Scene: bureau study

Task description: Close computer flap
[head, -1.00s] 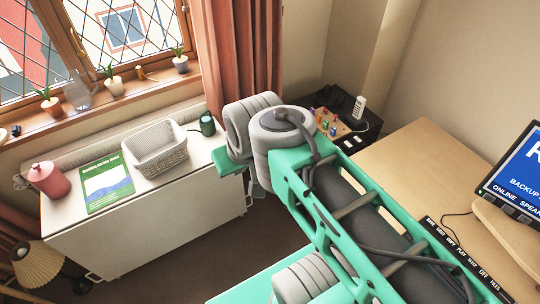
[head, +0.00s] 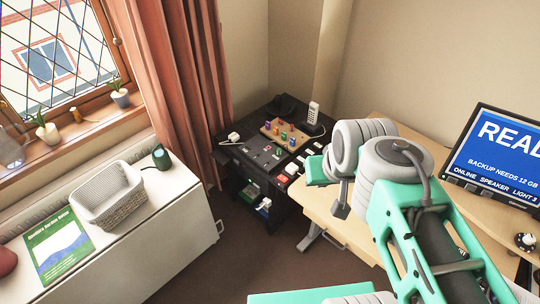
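A computer monitor (head: 500,150) with a lit blue screen stands on the desk at the right. I cannot make out a computer case or a flap for certain. My arm (head: 425,215) reaches in from the lower right, over the desk's left part, and hides some of it. A small grey part (head: 341,203) below the arm's far joint may belong to my gripper. Its fingertips cannot be made out, and I see nothing held.
A black cabinet (head: 235,160) in the corner bears a cordless phone (head: 313,114) and a board of coloured pieces. A white cabinet (head: 165,240) with a basket (head: 112,196) stands left. Brown floor (head: 255,262) lies open between it and the desk (head: 325,212).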

